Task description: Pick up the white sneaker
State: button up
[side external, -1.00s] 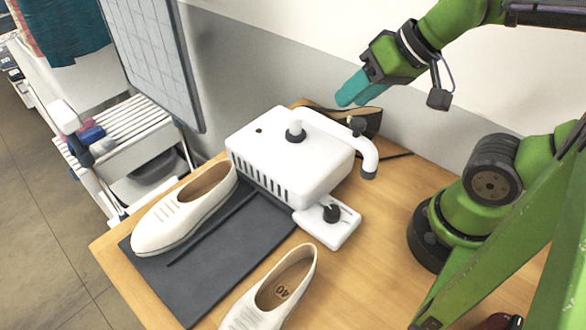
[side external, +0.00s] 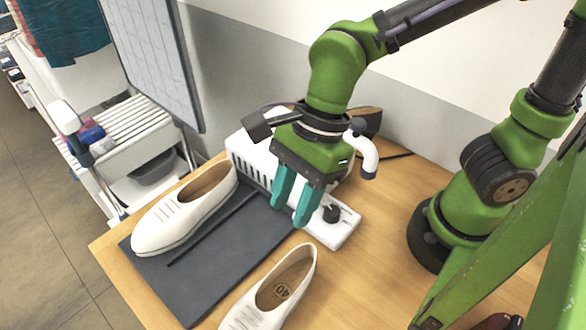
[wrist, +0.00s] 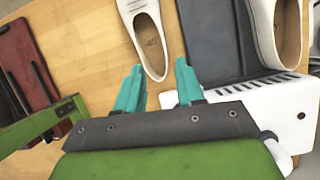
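Two white shoes are in view. One white shoe (side external: 180,215) lies on the dark mat (side external: 215,270) at the left; part of it shows at the top right of the wrist view (wrist: 291,35). The other white shoe (side external: 262,300), marked 40 inside, is at the bottom of the side view, cut off by the edge; it also shows at the top of the wrist view (wrist: 135,10). My gripper (side external: 290,214) has teal fingers spread apart and pointing down, with nothing between them. It hangs above the mat's right side, between the shoes and the white machine, apart from both shoes.
The white machine (side external: 240,160) with a curved arm and a black knob (side external: 331,212) stands behind my gripper. A dark red object (wrist: 20,62) lies at the wrist view's left. Bare wooden table (side external: 370,260) is right of the front shoe.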

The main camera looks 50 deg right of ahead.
send_near(265, 276)
jog(key=x, duration=0.4)
jog(key=shift+s+d+f, duration=0.15)
jog(key=shift+f, duration=0.25)
jog(key=shift+a+x, duration=0.1)
jog(key=shift+x, duration=1.35)
jog(key=shift+a+x, duration=0.15)
jog(key=shift+x, duration=1.3)
jog(key=shift+r, duration=0.15)
jog(key=shift+c, duration=0.5)
grip_shut()
